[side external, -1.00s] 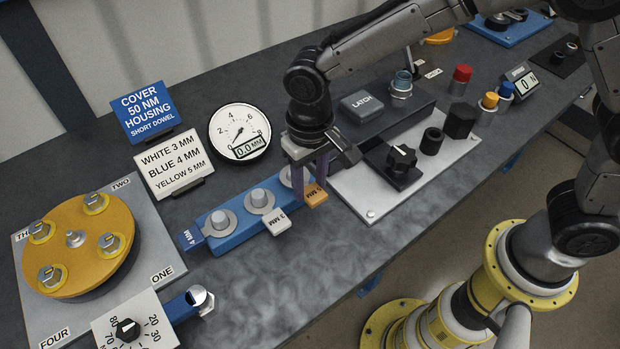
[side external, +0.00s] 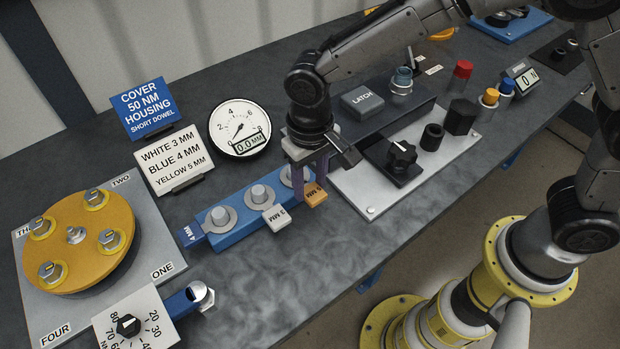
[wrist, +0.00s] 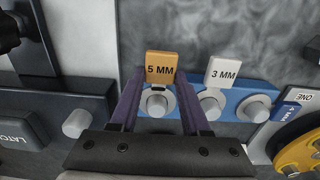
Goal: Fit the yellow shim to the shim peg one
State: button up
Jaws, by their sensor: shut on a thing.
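The yellow shim (side external: 317,197), its orange-yellow tab marked 5 MM, is at the right end of the blue rack (side external: 232,238). In the wrist view its tab (wrist: 161,66) shows between my fingertips, and its ring surrounds a grey rack peg (wrist: 157,104). My gripper (side external: 309,190) points down and is shut on the yellow shim; it also shows in the wrist view (wrist: 160,78). The fingers partly hide the shim in the side view. No label for shim peg one is readable. A bare grey peg (wrist: 76,123) stands left of the rack in the wrist view.
A dial gauge (side external: 239,128) reading 0.0 MM stands behind. A latch plate (side external: 372,211) is close right; a yellow turntable (side external: 78,252) is left.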

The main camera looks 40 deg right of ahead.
aim_at(310, 189)
jog(key=shift+f, duration=0.15)
jog(key=o, duration=1.2)
notch_tip(310, 189, up, 14)
